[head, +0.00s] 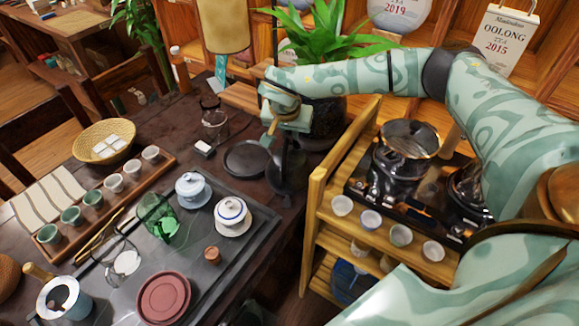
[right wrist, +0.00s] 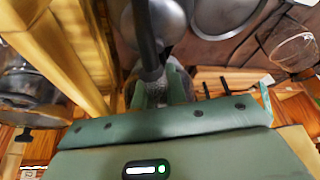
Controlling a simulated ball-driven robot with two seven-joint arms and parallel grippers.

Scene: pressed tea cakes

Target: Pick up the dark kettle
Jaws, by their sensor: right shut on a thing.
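The dark kettle (head: 287,172) is below my right gripper, at the table's right edge beside the wooden shelf; part of it is in shadow. My right gripper (head: 284,122) is shut on the kettle's upright dark handle. In the right wrist view, the gripper (right wrist: 160,88) closes around the handle, and the rounded grey body of the kettle (right wrist: 160,22) shows beyond it. I cannot tell whether the kettle touches the table. My left gripper is not in view.
A dark round plate (head: 246,158) lies left of the kettle. A glass vessel (head: 213,122) stands behind it. A tea tray (head: 262,222) with lidded cups is in front. The wooden shelf (head: 318,190) stands close on the right; a potted plant (head: 325,40) is behind.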

